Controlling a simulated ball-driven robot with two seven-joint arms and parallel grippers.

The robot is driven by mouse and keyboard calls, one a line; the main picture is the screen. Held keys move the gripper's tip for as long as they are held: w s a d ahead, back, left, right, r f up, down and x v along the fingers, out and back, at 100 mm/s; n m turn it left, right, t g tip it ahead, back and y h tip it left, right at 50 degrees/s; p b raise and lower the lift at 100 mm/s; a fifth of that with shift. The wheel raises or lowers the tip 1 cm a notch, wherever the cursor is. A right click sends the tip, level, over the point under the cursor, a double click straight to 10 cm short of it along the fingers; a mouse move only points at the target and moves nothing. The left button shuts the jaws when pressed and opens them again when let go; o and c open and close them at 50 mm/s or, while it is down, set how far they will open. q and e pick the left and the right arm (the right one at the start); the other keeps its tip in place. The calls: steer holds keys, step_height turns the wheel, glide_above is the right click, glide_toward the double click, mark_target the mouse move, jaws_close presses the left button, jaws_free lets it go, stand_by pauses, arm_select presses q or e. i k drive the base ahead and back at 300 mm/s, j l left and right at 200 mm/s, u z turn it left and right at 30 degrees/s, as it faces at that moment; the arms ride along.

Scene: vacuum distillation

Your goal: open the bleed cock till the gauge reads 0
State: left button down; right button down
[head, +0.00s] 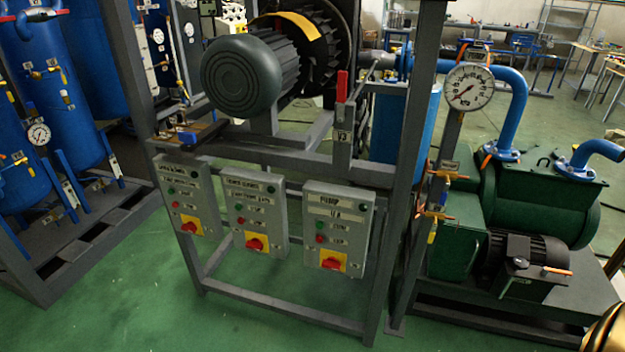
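A round white gauge (469,87) stands on the grey frame post at the right. Its needle appears to point to the lower left; its numbers are too small to read. Below it on the same post are small brass cocks: an upper one (447,176) with an orange lever, and a lower one (437,213) with a yellow handle hanging down. I cannot tell from their labels which is the bleed cock.
A green pump (540,200) with blue pipes stands right of the post. Grey switch boxes (338,215) with red knobs hang on the frame left of it. A motor (250,75) sits above them. Green floor (260,325) is clear in front.

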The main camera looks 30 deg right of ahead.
mark_target(431, 236)
steer(key=l+z, duration=0.1)
steer(key=z, duration=0.65)
steer(key=l+z, duration=0.15)
steer(key=z, duration=0.6)
steer(key=i+l, duration=0.05)
